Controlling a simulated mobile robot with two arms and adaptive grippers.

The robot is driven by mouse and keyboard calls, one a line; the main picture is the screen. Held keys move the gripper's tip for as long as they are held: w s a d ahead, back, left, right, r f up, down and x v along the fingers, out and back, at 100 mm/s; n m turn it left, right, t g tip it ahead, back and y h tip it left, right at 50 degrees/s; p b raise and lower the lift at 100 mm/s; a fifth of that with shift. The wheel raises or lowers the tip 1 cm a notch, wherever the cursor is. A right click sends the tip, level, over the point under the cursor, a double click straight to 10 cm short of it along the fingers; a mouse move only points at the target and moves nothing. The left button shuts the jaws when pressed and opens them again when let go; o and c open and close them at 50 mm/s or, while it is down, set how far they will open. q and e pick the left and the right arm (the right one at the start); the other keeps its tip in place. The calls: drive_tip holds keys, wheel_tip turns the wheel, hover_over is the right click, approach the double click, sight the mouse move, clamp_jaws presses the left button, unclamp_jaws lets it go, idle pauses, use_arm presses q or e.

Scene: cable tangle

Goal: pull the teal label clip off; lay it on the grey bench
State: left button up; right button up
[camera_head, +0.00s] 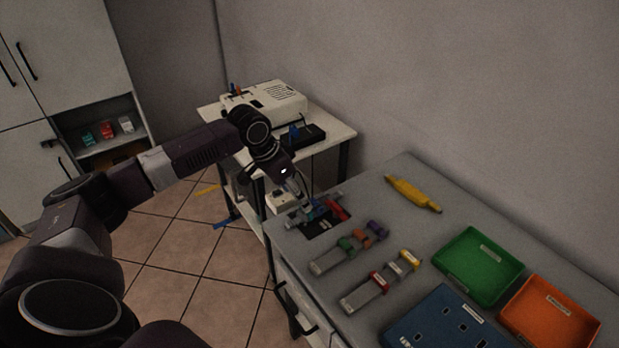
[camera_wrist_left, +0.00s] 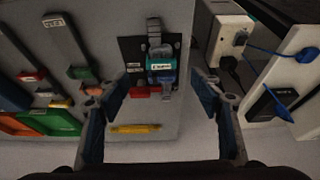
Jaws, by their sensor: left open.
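The teal label clip (camera_wrist_left: 160,66) carries a white label and sits across a grey strip or cable on a black mat (camera_wrist_left: 131,47) on the grey bench (camera_wrist_left: 95,25). A blue part and a red part (camera_wrist_left: 140,92) lie close to it. My left gripper (camera_wrist_left: 162,90) is open, its two fingers wide apart, with the clip in the gap between them and slightly beyond the tips in the picture. Nothing is held. In the head view my left gripper (camera_head: 299,200) points down over the mat and partly hides the clip. My right gripper is not in view.
Two grey racks with coloured clips (camera_head: 347,250) stand nearer on the bench. A yellow tool (camera_head: 413,194), a green tray (camera_head: 480,266), an orange tray (camera_head: 548,316) and a blue panel (camera_head: 436,325) lie around. A side table (camera_head: 333,133) adjoins. Bare bench lies behind the mat.

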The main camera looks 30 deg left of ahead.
use_arm(q)
drive_tip(key=x, duration=0.4)
drive_tip(key=shift+w+f+p, duration=0.1)
drive_tip(key=shift+f+p, duration=0.25)
drive_tip(key=shift+x, duration=0.95)
drive_tip(key=shift+w+f, duration=0.15)
drive_tip(key=c, duration=1.1)
drive_tip(key=o, duration=0.3)
drive_tip(key=c, duration=0.5)
drive_tip(key=shift+o, duration=0.2)
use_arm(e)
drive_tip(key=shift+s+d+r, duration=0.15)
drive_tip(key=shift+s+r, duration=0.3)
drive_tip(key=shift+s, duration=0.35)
